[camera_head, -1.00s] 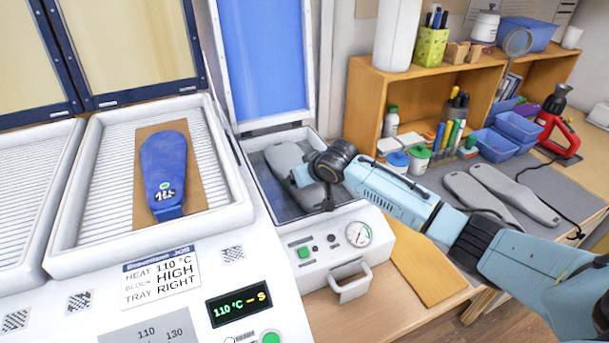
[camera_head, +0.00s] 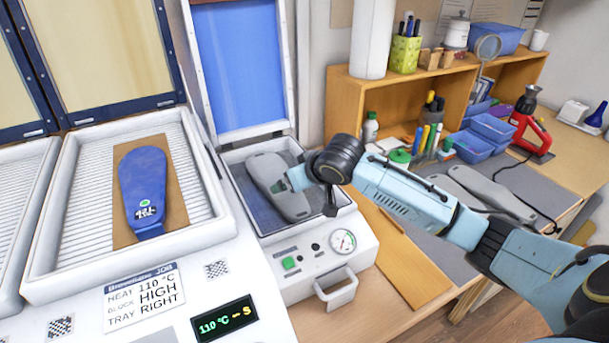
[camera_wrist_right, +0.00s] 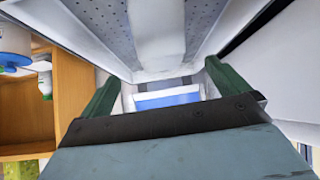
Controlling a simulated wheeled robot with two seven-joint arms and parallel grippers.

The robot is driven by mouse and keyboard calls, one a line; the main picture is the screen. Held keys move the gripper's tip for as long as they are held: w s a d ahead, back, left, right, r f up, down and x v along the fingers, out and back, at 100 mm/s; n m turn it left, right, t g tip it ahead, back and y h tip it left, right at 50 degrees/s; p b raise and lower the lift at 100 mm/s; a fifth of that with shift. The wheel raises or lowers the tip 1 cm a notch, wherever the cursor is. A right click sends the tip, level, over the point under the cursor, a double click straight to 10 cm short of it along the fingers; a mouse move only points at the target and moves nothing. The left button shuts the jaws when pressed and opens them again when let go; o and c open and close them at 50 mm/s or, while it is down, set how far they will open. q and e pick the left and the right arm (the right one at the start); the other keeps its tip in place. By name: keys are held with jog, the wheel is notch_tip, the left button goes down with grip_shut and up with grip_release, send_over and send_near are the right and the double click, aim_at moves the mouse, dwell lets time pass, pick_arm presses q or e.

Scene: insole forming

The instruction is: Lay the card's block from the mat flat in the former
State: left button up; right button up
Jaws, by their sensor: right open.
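A grey shoe-shaped block (camera_head: 268,170) lies in the former (camera_head: 340,205), on its dark bed under the raised blue lid (camera_head: 240,65); it looks flat. My right gripper (camera_head: 290,181) is open at the block's right side; whether it touches the block I cannot tell. In the right wrist view the dark green fingers (camera_wrist_right: 160,85) stand apart with nothing held between them, and a pale block (camera_wrist_right: 158,35) lies beyond. More grey blocks (camera_head: 492,190) lie on the grey mat (camera_head: 545,190). The card (camera_head: 146,297) reads heat 110 °C, block HIGH, tray RIGHT. My left gripper is out of view.
A blue insole (camera_head: 143,185) lies on a brown sheet in the heater's right tray (camera_head: 75,230). The former's front has a gauge (camera_head: 342,241) and handle (camera_head: 336,288). A wooden shelf (camera_head: 395,100) with bottles and pens stands behind my right arm.

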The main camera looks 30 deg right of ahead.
jog(key=v, duration=0.3)
jog(key=shift+s, duration=0.1)
